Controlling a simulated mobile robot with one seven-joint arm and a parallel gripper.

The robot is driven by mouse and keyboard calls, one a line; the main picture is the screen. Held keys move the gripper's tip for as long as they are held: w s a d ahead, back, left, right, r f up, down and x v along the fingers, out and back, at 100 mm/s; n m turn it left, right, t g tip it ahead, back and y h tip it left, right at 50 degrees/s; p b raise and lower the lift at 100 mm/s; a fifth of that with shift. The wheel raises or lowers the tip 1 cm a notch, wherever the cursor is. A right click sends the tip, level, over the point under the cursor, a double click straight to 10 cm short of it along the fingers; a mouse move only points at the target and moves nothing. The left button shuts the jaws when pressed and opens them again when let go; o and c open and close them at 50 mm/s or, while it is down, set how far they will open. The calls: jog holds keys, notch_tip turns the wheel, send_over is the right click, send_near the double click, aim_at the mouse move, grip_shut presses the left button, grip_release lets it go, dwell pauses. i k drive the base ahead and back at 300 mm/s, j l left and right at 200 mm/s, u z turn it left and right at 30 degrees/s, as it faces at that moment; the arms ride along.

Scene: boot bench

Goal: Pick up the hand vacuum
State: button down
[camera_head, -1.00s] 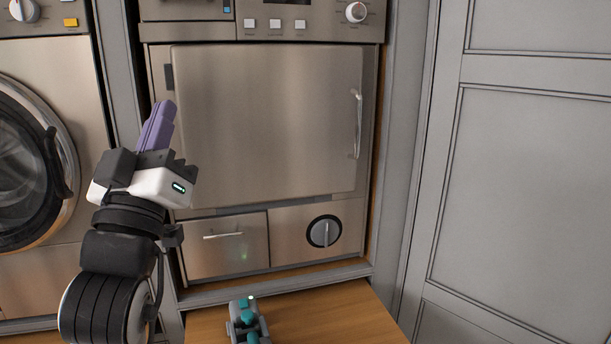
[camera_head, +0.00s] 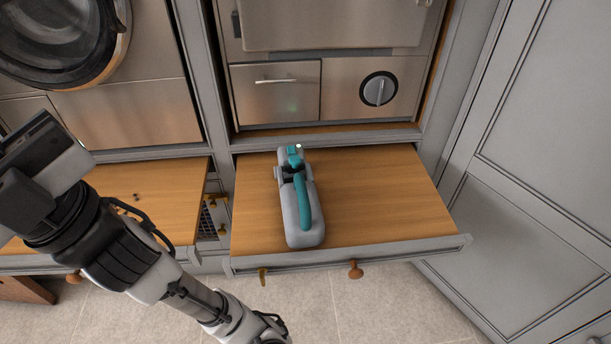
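The hand vacuum (camera_head: 291,222), grey with a teal handle, lies on a wooden pull-out surface (camera_head: 385,200) near its left side. Its narrow end points to the back, with a small light there, and its wide grey end is toward the front edge. My gripper (camera_head: 22,150) is at the left edge of the view, well to the left of the vacuum and apart from it. Its fingers are cut off or hidden, so I cannot see whether it is open or what it holds.
A second wooden surface (camera_head: 150,190) is at the left, partly behind my arm. A steel appliance with a drawer (camera_head: 276,92) and dial (camera_head: 379,90) stands behind the vacuum. A grey panelled door (camera_head: 540,170) is at the right. The wood right of the vacuum is clear.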

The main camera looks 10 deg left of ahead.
aim_at(304, 224)
jog(key=u, duration=1.1)
jog(key=i+j, duration=0.1)
jog(key=j, duration=0.35)
jog(key=i+j, duration=0.1)
jog(key=j, duration=0.3)
jog(key=i+j, duration=0.1)
jog(key=j, duration=0.35)
jog(key=i+j, duration=0.1)
jog(key=j, duration=0.3)
jog(key=j+z, duration=0.2)
jog(key=z, duration=1.55)
